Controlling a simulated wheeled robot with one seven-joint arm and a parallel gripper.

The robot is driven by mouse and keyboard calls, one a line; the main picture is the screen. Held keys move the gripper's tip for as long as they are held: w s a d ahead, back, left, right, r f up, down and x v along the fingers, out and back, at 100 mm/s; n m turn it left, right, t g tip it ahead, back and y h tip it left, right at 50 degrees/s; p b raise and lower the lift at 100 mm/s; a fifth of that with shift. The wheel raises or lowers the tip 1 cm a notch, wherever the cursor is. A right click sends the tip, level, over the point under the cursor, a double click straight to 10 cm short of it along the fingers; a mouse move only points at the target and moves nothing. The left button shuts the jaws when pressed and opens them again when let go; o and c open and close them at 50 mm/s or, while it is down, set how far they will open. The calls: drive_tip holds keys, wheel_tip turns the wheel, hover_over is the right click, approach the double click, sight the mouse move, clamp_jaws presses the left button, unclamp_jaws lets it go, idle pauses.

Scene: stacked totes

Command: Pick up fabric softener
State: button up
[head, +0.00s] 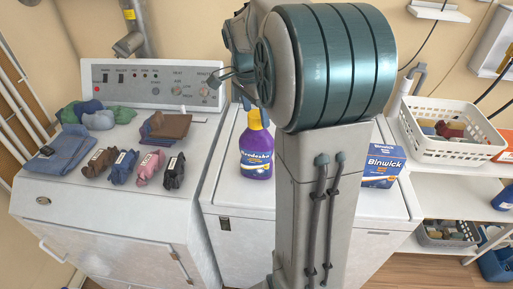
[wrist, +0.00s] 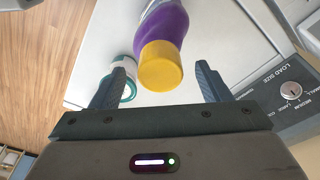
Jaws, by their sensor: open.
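A purple bottle (head: 256,150) with a yellow cap and printed label stands upright on the white machine top, left of my arm. I take it for the fabric softener. In the wrist view the purple bottle (wrist: 166,24) shows with its yellow cap (wrist: 159,68) towards me, in line with the gap between my fingers. My gripper (wrist: 160,68) is open, with clear space on both sides of the cap. I cannot tell how far the fingertips are from the bottle. My arm hides much of the gripper in the head view.
A Binwick box (head: 383,166) stands right of my arm. Left is a machine with a control panel (head: 150,84), folded cloths (head: 57,150) and rolled socks (head: 122,167). A white basket (head: 450,148) is on the right shelf. A white and teal round item (wrist: 128,92) lies near my left finger.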

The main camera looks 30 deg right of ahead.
drive_tip(key=shift+d+f, duration=0.25)
drive_tip(key=shift+f, duration=0.95)
clamp_jaws()
drive_tip(key=shift+w+r, duration=0.1)
